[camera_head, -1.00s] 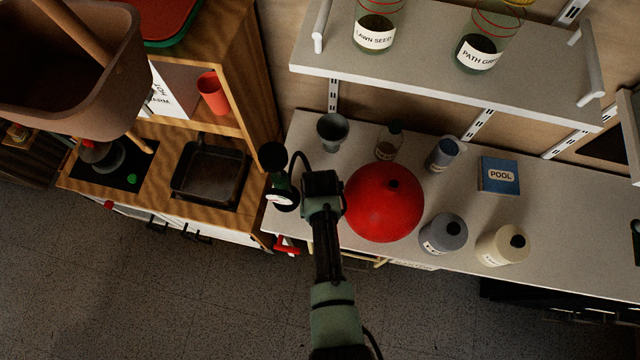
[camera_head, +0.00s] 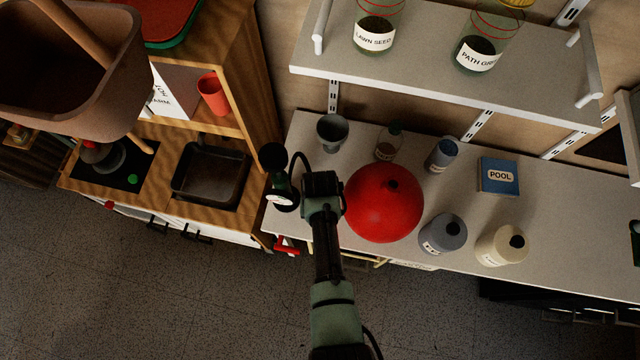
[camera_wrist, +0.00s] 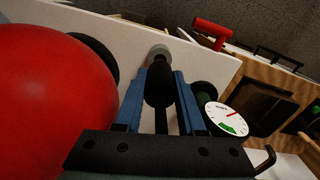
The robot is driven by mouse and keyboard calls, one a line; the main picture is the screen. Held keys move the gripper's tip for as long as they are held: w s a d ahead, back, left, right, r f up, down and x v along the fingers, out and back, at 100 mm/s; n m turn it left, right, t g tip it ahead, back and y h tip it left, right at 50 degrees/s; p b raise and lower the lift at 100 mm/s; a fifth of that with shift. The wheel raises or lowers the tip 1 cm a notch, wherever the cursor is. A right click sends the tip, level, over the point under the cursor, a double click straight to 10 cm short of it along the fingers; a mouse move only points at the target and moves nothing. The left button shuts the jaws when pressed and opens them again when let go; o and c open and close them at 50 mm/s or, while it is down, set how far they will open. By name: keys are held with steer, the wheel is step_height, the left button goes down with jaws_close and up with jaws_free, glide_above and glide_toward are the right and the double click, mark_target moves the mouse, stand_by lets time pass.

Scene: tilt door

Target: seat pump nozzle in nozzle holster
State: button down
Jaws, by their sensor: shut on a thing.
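My gripper (camera_wrist: 158,78) shows in the wrist view with its two blue fingers on either side of a black cylindrical pump nozzle (camera_wrist: 160,86). A thin dark stem runs back from the nozzle toward the palm. A grey rounded piece (camera_wrist: 158,51) lies just beyond the nozzle's front end; I cannot tell whether it is the nozzle holster or the nozzle's tip, or whether they touch. In the head view my gripper (camera_head: 322,188) is seen from above, over the bench's left end, and hides the nozzle. A black hose (camera_head: 298,158) arches beside it.
A big red ball (camera_head: 384,202) sits right beside my gripper. A dark green body with a white gauge (camera_head: 281,199) stands to its left. Bottles, a funnel (camera_head: 332,130) and a blue POOL box (camera_head: 498,176) stand on the white bench. A red handle (camera_head: 287,245) juts out in front.

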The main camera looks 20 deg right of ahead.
steer(key=shift+f+b, duration=1.75)
steer(key=shift+f, duration=0.25)
steer(key=shift+c, duration=2.1)
jaws_free()
step_height(320, 180, up, 13)
steer(key=shift+p, duration=0.4)
steer(key=shift+f, duration=0.1)
